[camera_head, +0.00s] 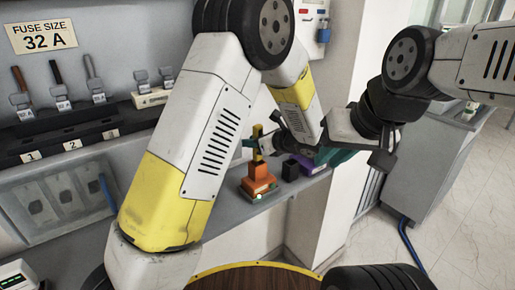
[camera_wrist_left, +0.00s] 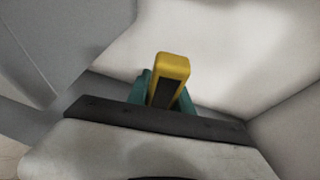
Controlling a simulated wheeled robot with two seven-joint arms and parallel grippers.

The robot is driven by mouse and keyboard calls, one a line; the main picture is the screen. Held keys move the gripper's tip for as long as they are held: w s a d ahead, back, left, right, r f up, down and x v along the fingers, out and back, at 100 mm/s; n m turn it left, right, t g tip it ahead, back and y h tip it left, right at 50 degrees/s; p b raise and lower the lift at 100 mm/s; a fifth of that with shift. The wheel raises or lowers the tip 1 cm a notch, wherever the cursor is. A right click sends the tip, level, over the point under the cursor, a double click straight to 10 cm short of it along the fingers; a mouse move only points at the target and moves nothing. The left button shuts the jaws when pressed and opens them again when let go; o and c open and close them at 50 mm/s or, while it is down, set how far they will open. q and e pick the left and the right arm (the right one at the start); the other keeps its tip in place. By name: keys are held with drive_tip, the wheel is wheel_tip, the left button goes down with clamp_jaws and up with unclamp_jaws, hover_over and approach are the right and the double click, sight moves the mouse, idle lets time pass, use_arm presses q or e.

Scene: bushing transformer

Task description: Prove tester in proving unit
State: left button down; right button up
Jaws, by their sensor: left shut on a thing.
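The yellow and black tester (camera_head: 257,147) stands roughly upright over the orange proving unit (camera_head: 258,184) on the grey ledge. Its lower end appears to meet the top of the unit; I cannot tell whether it is seated. A small green light shows on the unit's front. My left gripper (camera_head: 256,143) is shut on the tester from the right side. In the left wrist view, the yellow tester (camera_wrist_left: 173,68) sits between the teal fingers of my left gripper (camera_wrist_left: 165,93).
A small dark box (camera_head: 290,171) and a purple item (camera_head: 314,166) are close to the right of the unit. A fuse panel (camera_head: 75,130) with several fuse carriers is at the left. A grey cabinet (camera_head: 420,160) stands at the right, with open floor (camera_head: 470,210) beside it.

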sight(258, 125)
use_arm(q)
drive_tip(key=shift+r, duration=2.7)
